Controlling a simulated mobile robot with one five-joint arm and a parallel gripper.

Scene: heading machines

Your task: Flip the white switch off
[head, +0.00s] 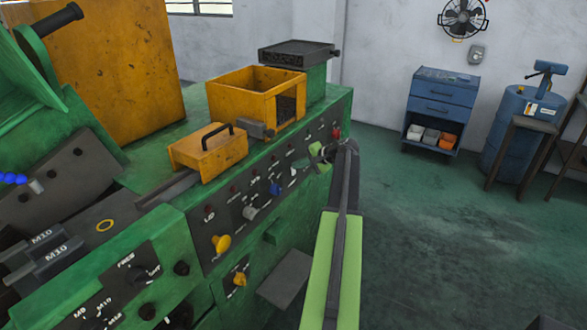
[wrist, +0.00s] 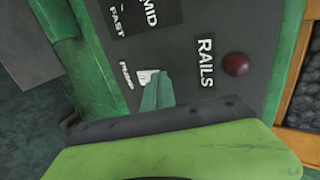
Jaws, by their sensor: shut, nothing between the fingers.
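The white switch (wrist: 147,76) shows in the wrist view on the dark panel, beside a small white label. It is partly covered by the tips of my gripper (wrist: 158,92). The fingers are shut with nothing between them and lie right at the switch; whether they touch it I cannot tell. In the head view my gripper (head: 318,160) is at the far right part of the green machine's control panel, and a small whitish part (head: 299,166) shows just left of it. The switch's exact position is hard to tell.
A red button (wrist: 236,64) sits beside the RAILS label. A blue knob (head: 275,188), a grey knob (head: 250,212) and a yellow knob (head: 221,243) line the panel. A yellow open box (head: 235,101) stands on the machine. The green floor (head: 440,220) to the right is clear.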

